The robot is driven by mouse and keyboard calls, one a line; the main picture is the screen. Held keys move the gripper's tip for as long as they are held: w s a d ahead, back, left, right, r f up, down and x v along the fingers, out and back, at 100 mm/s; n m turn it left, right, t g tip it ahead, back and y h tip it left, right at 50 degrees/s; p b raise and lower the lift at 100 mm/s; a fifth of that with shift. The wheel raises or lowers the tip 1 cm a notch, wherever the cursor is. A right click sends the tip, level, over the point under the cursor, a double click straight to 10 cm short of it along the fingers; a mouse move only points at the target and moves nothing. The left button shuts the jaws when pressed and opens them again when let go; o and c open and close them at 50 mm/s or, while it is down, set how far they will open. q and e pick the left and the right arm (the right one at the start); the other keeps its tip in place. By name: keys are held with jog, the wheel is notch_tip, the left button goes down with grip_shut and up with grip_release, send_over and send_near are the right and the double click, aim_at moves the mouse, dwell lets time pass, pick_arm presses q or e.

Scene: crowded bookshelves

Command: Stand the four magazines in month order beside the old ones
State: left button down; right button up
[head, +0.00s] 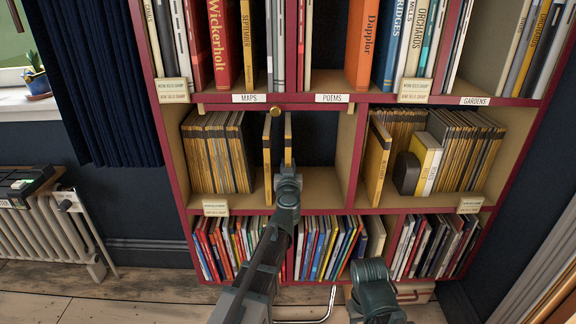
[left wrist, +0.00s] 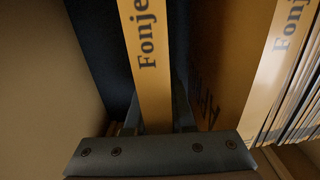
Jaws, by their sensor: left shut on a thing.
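The old magazines (head: 210,152), yellow and black, stand in a row at the left of the middle-left shelf compartment. To their right, across a small gap, one yellow magazine (head: 267,160) stands alone. My left gripper (head: 287,168) is shut on another yellow magazine (head: 288,140), held upright right of it with a narrow gap between. The left wrist view shows the held magazine's spine (left wrist: 148,60), lettered "Fonje", between the fingers. The neighbouring magazine (left wrist: 265,70) and the row are at the right there. My right gripper is not visible; only part of that arm shows at bottom right.
Right of the held magazine the compartment is empty up to its partition (head: 348,150). The right compartment holds a leaning yellow magazine (head: 377,165), a dark rounded object (head: 406,174), a yellow-and-white item (head: 425,160) and another magazine row (head: 470,150).

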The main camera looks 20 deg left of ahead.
pick_arm(q)
jog(key=shift+f, duration=0.2)
jog(key=c, duration=0.7)
grip_release()
jog(key=shift+s, duration=0.15)
jog(key=v, duration=0.8)
jog(key=shift+s+d+r, duration=0.1)
jog(key=shift+s+d, duration=0.05)
jog(key=shift+s, duration=0.2)
